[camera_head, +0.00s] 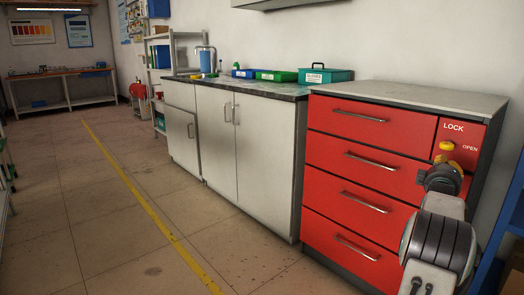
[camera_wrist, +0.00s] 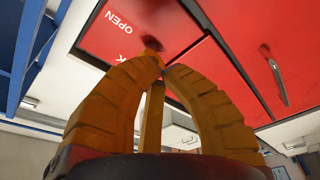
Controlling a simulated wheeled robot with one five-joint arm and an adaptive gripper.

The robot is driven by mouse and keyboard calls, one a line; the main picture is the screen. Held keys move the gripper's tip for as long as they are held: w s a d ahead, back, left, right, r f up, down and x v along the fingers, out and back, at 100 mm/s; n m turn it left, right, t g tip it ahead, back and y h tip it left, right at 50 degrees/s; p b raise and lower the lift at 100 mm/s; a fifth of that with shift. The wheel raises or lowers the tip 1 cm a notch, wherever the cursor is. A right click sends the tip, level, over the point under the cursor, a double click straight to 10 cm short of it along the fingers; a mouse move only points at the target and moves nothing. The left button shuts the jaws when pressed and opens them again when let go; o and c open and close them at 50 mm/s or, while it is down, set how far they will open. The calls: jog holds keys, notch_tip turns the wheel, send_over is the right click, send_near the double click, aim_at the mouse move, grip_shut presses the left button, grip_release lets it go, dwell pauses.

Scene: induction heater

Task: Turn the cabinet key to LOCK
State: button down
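The red cabinet (camera_head: 367,155) stands at the right, with LOCK (camera_head: 453,127) and OPEN (camera_head: 469,148) printed on its upper right panel. My gripper (camera_head: 446,147) is at this panel, just below LOCK and left of OPEN. In the wrist view the yellow-orange fingers of my gripper (camera_wrist: 162,66) come together at a small dark red-brown piece (camera_wrist: 152,44) on the panel, which appears to be the key. The fingertips cover much of it, so its angle cannot be read. The OPEN label (camera_wrist: 118,22) shows beside it, and LOCK is mostly hidden by the left finger.
Red drawers with metal handles (camera_head: 360,116) lie left of the panel. A white-fronted counter (camera_head: 225,130) with green and blue boxes adjoins the cabinet. A blue frame (camera_head: 503,225) stands close at the right edge. The floor to the left is open.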

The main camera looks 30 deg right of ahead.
aim_at(448, 145)
jog(key=shift+s+p+x, duration=0.15)
jog(key=shift+p+x, duration=0.45)
jog(key=shift+x, duration=0.5)
jog(key=shift+s+p+x, duration=0.2)
jog(key=shift+p+x, duration=0.35)
jog(key=shift+x, duration=0.55)
jog(key=shift+d+f, duration=0.15)
jog(key=shift+d, duration=0.05)
jog(key=shift+w+a+r, duration=0.1)
jog(key=shift+w+r, duration=0.2)
jog(key=shift+r, duration=0.45)
jog(key=shift+s+f+b, duration=0.2)
jog(key=shift+f+b, duration=0.2)
jog(key=shift+b, duration=0.4)
